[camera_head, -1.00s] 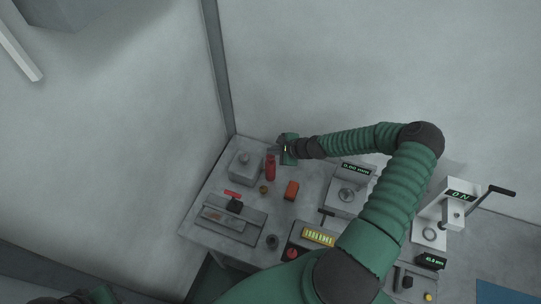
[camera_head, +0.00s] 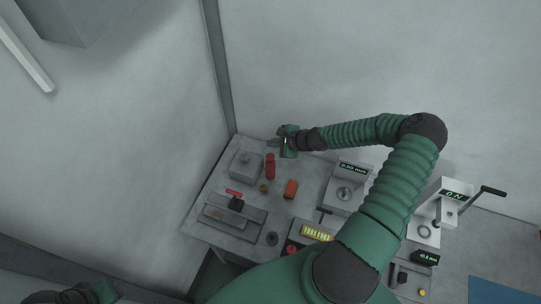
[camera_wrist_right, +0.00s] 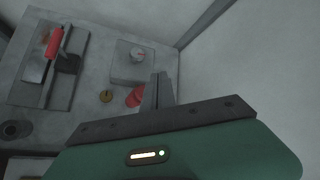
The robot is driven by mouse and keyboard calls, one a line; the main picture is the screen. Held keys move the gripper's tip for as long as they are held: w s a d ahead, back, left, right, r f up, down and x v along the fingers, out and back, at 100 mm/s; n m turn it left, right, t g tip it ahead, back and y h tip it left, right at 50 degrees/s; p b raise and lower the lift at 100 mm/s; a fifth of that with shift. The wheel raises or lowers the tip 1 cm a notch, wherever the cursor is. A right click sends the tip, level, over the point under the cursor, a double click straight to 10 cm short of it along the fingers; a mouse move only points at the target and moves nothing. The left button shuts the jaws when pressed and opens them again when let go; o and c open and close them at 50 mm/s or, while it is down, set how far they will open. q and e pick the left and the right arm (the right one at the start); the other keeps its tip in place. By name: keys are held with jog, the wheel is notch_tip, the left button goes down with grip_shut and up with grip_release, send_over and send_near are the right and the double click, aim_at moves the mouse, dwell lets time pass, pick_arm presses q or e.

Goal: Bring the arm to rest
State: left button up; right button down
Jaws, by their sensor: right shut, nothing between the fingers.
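My right arm (camera_head: 400,178) reaches over the bench and bends back to the left. My right gripper (camera_head: 274,143) is at the back edge of the bench, above and behind the red cylinder (camera_head: 270,166). Its narrow grey fingers are together in the wrist view (camera_wrist_right: 158,92), with nothing held. There they overlap the view of the red cylinder (camera_wrist_right: 135,97); I see no clear contact. A green and dark part of my left arm (camera_head: 98,291) shows at the lower left edge, and its fingers cannot be made out.
The bench (camera_head: 215,190) carries a grey block with a knob (camera_head: 246,164), an orange block (camera_head: 291,188), a slide fixture (camera_head: 232,213) and a gauge (camera_head: 345,192). A lever press (camera_head: 452,205) stands at the right. Walls rise close behind and left.

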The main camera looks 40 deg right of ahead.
dwell(0.3)
jog(key=s+a+f+n+g+y+b, duration=0.1)
jog(key=s+a+f+n+g+b, duration=0.2)
jog(key=a+n, duration=0.35)
jog(key=s+a+f+n+g+b, duration=0.2)
jog(key=a+n+b, duration=0.3)
jog(key=a, duration=0.3)
jog(key=s+a+r+n+g+h+b, duration=0.1)
jog(key=s+a+r+n+b, duration=0.3)
jog(key=s+a+n+b, duration=0.4)
jog(key=s+a+n+h, duration=0.1)
jog(key=s+a+n, duration=0.1)
jog(key=n, duration=0.3)
jog(key=shift+s+n, duration=0.35)
jog(key=shift+s, duration=0.45)
jog(key=shift+a+r, duration=0.15)
jog(key=shift+a, duration=0.25)
